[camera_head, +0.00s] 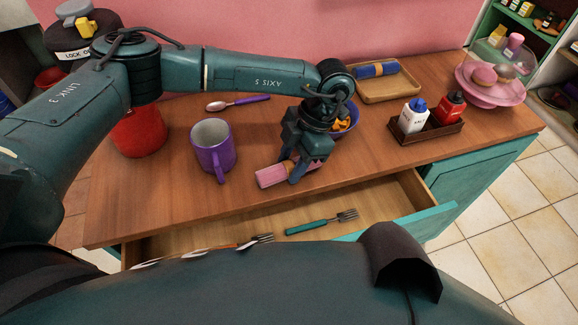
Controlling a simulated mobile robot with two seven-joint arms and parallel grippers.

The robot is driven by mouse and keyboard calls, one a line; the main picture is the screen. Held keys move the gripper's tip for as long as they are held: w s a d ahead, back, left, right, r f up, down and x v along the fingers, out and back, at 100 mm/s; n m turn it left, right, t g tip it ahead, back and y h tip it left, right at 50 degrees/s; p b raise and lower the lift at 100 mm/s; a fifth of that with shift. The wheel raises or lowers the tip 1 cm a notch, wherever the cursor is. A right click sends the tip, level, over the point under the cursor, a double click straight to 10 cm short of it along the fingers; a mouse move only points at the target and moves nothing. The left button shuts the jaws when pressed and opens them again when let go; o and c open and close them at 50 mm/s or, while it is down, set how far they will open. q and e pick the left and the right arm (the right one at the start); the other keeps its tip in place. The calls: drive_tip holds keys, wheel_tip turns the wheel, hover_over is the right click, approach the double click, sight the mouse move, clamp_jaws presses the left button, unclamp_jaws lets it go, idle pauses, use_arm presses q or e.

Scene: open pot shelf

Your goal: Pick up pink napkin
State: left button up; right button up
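The pink napkin (270,176), rolled up, lies on the wooden counter near its front edge, above the open drawer. My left gripper (293,172) points down at the napkin's right part. Its near finger crosses in front of the napkin, and its far finger is mostly hidden. I cannot tell whether the fingers press on the napkin or stand open around it. My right gripper is out of view.
A purple mug (213,148) stands left of the napkin, and a blue bowl (349,121) is close behind my gripper. The open drawer (378,203) holds forks. A bottle caddy (428,133) and a wooden tray (391,88) with a blue roll are to the right.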

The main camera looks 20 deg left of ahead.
use_arm(q)
drive_tip(key=c, duration=0.6)
drive_tip(key=shift+r, duration=0.1)
